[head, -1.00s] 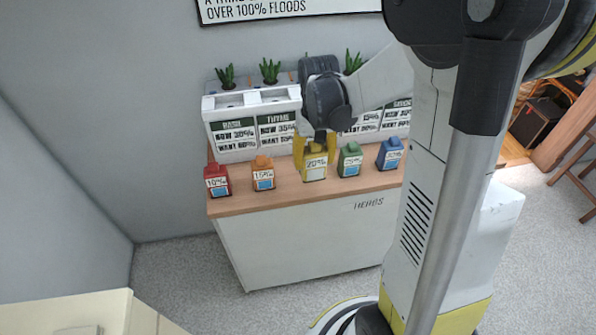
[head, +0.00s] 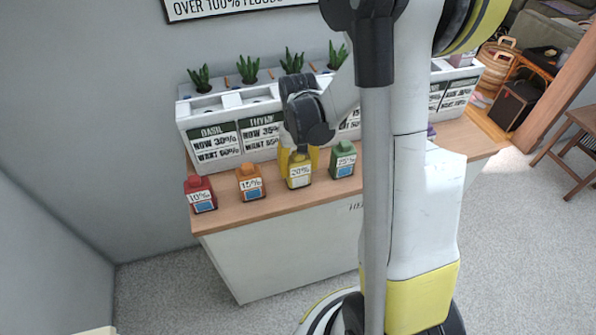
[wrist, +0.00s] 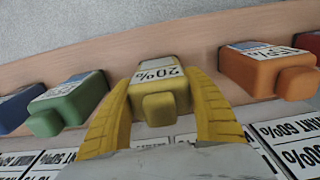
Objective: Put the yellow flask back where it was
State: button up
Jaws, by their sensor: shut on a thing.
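The yellow flask (head: 299,173), labelled 20%, is upright in the row of flasks on the wooden counter top (head: 262,207). It sits between the orange 15% flask (head: 250,183) and the green flask (head: 343,160). My gripper (head: 300,157) reaches down over it from behind. In the wrist view the yellow fingers (wrist: 159,108) are closed around the sides of the yellow flask (wrist: 160,88). The flask's base appears at counter level; I cannot tell whether it bears fully on the wood.
The red 10% flask (head: 201,194) stands at the left end. The blue flask (wrist: 14,110) stands beyond the green one in the wrist view. A white planter (head: 212,136) with signs and herbs runs behind the row. The counter's front strip is clear.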

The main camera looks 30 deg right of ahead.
jog(key=shift+f, duration=0.1)
jog(key=o, duration=1.4)
jog(key=shift+f, duration=0.15)
jog(key=shift+c, duration=0.2)
notch_tip(320, 180, up, 12)
jog(key=p, duration=0.4)
jog(key=shift+p, duration=0.35)
jog(key=s+a+r+n+t, duration=0.3)
jog(key=s+a+r+t, duration=0.4)
jog(key=s+a+r, duration=0.3)
jog(key=a, duration=0.3)
jog(key=shift+s+a+r, duration=0.25)
jog(key=shift+s+r, duration=0.1)
jog(key=shift+s, duration=0.05)
